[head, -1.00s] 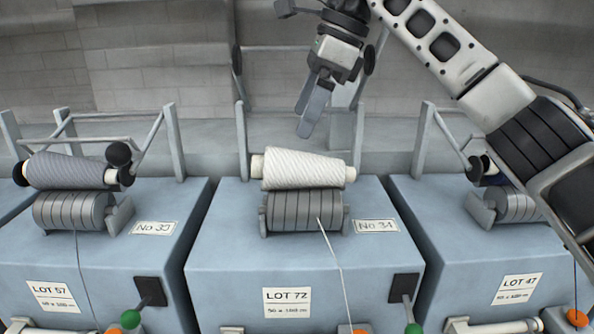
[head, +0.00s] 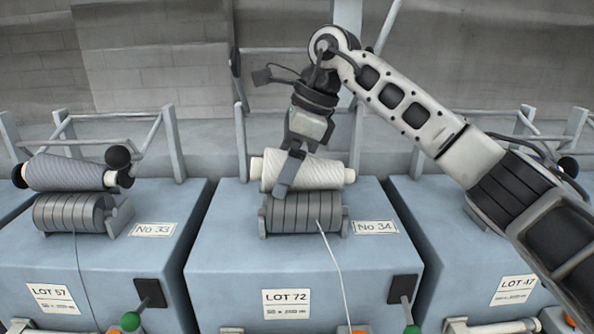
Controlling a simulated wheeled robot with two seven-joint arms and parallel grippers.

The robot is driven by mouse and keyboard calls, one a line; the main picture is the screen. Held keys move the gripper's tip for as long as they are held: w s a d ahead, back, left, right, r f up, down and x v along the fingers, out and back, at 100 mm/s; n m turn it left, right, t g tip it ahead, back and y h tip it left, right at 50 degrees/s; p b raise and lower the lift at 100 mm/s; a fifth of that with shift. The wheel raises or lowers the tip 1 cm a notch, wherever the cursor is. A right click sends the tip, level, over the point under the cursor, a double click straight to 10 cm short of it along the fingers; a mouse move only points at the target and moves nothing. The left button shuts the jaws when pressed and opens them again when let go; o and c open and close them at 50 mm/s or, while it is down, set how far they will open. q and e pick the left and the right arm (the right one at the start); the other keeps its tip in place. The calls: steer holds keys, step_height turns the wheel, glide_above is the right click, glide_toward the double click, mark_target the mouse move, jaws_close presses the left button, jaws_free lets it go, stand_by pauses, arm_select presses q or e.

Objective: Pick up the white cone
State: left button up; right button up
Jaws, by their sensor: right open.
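The white cone (head: 322,173) of wound yarn lies on its side on the grey grooved drum (head: 318,213) of the middle machine. Its pale core sticks out at both ends. My right gripper (head: 286,182) points down in front of the cone, left of its middle, and hides part of the yarn. Its fingers overlap in this view, but the jaws are open. I cannot tell whether they touch the cone. My left gripper is not in view.
A grey-blue cone (head: 66,173) sits on the left machine. The right machine (head: 470,270) is partly behind my right arm. Upright frame arms (head: 242,140) stand behind the white cone. A thread (head: 333,255) runs down the middle machine's front.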

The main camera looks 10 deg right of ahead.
steer(key=c, duration=1.2)
steer(key=shift+r, duration=0.1)
